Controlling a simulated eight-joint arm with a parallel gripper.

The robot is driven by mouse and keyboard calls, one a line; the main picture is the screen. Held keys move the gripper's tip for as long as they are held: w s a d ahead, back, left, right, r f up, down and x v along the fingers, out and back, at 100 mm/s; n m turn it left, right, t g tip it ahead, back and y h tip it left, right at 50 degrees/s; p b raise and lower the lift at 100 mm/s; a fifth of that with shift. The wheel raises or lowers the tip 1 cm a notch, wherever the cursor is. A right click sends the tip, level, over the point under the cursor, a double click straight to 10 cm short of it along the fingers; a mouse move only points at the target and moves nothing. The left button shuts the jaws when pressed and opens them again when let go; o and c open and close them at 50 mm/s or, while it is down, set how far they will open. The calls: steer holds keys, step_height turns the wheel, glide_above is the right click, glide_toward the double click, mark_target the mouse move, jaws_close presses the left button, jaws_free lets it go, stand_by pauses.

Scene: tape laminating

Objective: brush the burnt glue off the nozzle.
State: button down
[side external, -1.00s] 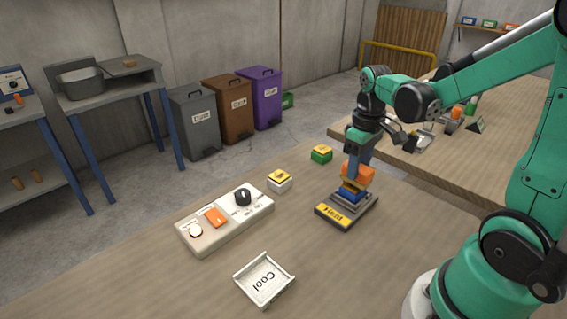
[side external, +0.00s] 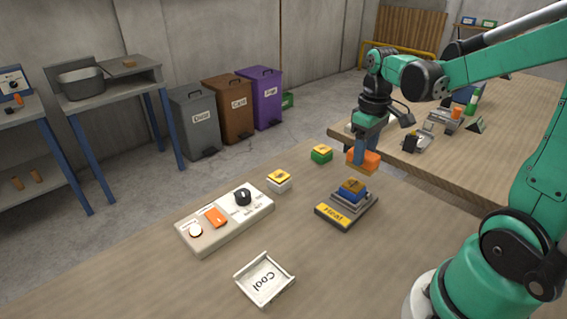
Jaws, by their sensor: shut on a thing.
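My gripper (side external: 361,154) is shut on an orange block (side external: 370,163) and holds it above the workbench. Below it and slightly left, a blue block (side external: 353,187) with a yellowish top sits on the grey stepped plate labelled "Heat" (side external: 331,215). The orange block is clear of the blue block. I cannot make out a nozzle, burnt glue or a brush at this size.
A control box (side external: 222,221) with a black knob and an orange switch stands left, with a white "Cool" tray (side external: 282,283) in front. Yellow-white (side external: 279,183) and green-yellow (side external: 321,154) blocks stand behind. Small tools (side external: 418,143) crowd the right table.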

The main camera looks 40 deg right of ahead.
steer(key=shift+r, duration=2.65)
steer(key=shift+f, duration=0.2)
